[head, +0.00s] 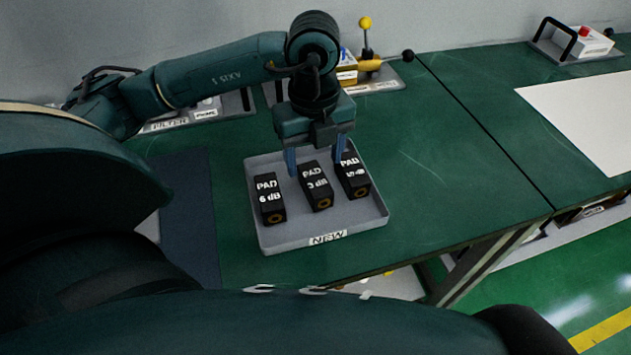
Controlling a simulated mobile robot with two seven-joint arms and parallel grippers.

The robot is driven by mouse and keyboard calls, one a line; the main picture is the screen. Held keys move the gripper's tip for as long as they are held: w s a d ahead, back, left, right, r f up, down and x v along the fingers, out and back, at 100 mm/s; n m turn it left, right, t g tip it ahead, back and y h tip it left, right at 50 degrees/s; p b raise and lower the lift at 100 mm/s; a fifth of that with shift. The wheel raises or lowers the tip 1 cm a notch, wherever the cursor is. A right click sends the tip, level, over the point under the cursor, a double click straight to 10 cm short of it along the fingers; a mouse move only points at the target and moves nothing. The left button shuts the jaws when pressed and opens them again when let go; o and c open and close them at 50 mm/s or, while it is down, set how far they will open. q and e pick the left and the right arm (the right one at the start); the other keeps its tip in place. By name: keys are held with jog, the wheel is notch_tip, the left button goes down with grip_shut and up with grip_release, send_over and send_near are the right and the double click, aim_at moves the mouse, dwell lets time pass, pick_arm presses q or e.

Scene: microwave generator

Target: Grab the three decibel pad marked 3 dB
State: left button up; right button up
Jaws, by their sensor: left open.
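Three black pads stand in a row in a grey tray (293,243) labelled NEW. The 3 dB pad (316,187) is the middle one. The 6 dB pad (269,200) is to its left. My left gripper (315,168) points down over the tray, open. One blue finger shows left of the 3 dB pad and the other to its right. I cannot tell whether the fingers touch any pad. My right gripper is not in view.
Behind my left arm are a tray labelled FILTER (170,125) and a fixture with a yellow-knobbed lever (365,40). A box with a red button (583,40) stands at the back right near a white sheet (590,115). The green table right of the tray is clear.

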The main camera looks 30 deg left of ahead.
aim_at(313, 174)
pick_arm(q)
jog(key=shift+w+a+f+p, duration=0.1)
jog(key=shift+f+p, duration=0.05)
jog(key=shift+f, duration=0.8)
jog(key=shift+w+a+f+p, duration=0.1)
jog(key=shift+a+f+p, duration=0.05)
jog(key=shift+f, duration=0.8)
jog(key=shift+w+a+f+p, duration=0.1)
jog(key=shift+f+p, duration=0.05)
jog(key=shift+f, duration=0.8)
jog(key=c, duration=1.1)
